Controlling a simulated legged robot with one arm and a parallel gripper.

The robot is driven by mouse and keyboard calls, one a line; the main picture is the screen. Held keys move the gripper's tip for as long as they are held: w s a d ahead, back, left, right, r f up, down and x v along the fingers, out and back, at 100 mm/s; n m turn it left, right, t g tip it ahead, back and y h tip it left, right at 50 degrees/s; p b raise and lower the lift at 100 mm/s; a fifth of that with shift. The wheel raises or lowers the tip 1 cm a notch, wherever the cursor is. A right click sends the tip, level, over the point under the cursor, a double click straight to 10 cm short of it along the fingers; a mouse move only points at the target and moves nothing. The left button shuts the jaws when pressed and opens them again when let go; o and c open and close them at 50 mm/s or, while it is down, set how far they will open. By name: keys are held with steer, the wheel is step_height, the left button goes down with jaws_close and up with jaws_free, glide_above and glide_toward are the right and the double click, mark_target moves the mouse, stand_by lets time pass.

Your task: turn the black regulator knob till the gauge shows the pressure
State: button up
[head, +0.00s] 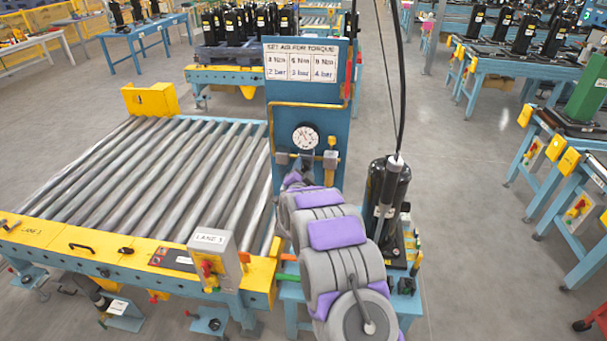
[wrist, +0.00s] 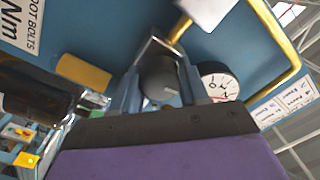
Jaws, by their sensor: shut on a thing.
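The black regulator knob (wrist: 159,76) shows in the wrist view, dark and rounded. My gripper (wrist: 160,88) is shut on it, one finger on each side. In the head view my grey and purple arm reaches up to the blue panel (head: 283,118), and the knob cannot be clearly made out there. The round white gauge (head: 305,138) sits on the panel just above my gripper. It also shows in the wrist view (wrist: 213,85), right of the knob and partly hidden by my gripper. Its needle is too small to read surely.
A torque and pressure sign (head: 301,62) tops the panel. A brass fitting (head: 331,158) sits right of the gauge. A roller conveyor (head: 150,170) lies left.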

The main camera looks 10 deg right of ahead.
steer(key=shift+f+m+b, duration=0.35)
steer(key=shift+m+b, duration=0.25)
steer(key=shift+m, duration=0.2)
steer(key=o, duration=1)
steer(key=shift+r, duration=0.25)
steer(key=shift+o, duration=0.2)
steer(key=shift+a, duration=0.1)
steer(key=p+v, duration=0.2)
steer(key=v, duration=1.5)
steer(key=shift+s, duration=0.25)
steer(key=shift+f, duration=0.1)
